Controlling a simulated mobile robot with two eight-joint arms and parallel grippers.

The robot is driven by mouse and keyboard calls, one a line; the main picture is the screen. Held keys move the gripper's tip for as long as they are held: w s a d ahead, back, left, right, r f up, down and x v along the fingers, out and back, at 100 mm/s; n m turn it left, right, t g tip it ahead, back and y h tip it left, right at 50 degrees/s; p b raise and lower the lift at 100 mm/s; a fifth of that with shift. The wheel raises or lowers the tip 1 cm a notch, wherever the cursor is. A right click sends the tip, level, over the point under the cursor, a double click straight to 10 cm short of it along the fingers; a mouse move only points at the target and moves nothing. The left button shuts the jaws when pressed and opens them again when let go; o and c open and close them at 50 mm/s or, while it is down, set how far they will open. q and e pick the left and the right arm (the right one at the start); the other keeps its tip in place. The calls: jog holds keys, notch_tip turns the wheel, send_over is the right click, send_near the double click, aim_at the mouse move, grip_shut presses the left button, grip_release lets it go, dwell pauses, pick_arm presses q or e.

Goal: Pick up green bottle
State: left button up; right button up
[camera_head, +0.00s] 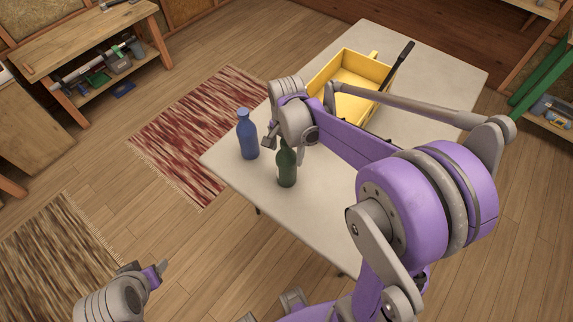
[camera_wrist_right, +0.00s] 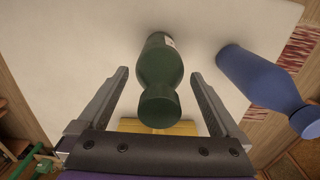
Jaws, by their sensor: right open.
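The green bottle (camera_head: 287,168) stands upright on the pale table (camera_head: 315,210), near its left part. My right gripper (camera_head: 277,144) is above and close to the bottle's top in the head view. In the right wrist view the green bottle (camera_wrist_right: 160,82) shows between the two open fingers of my right gripper (camera_wrist_right: 158,82), apart from both. My left gripper (camera_head: 158,268) is low at the left, away from the table; its fingers are too small to judge.
A blue bottle (camera_head: 247,135) stands left of the green one, and shows to the right in the wrist view (camera_wrist_right: 262,82). A yellow box (camera_head: 350,72) with a black handle is farther back on the table. A wooden workbench (camera_head: 85,45) stands at the back left.

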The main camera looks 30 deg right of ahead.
jog(key=shift+f, duration=0.5)
jog(key=shift+c, duration=0.2)
jog(key=shift+r, duration=0.1)
jog(key=c, duration=1.5)
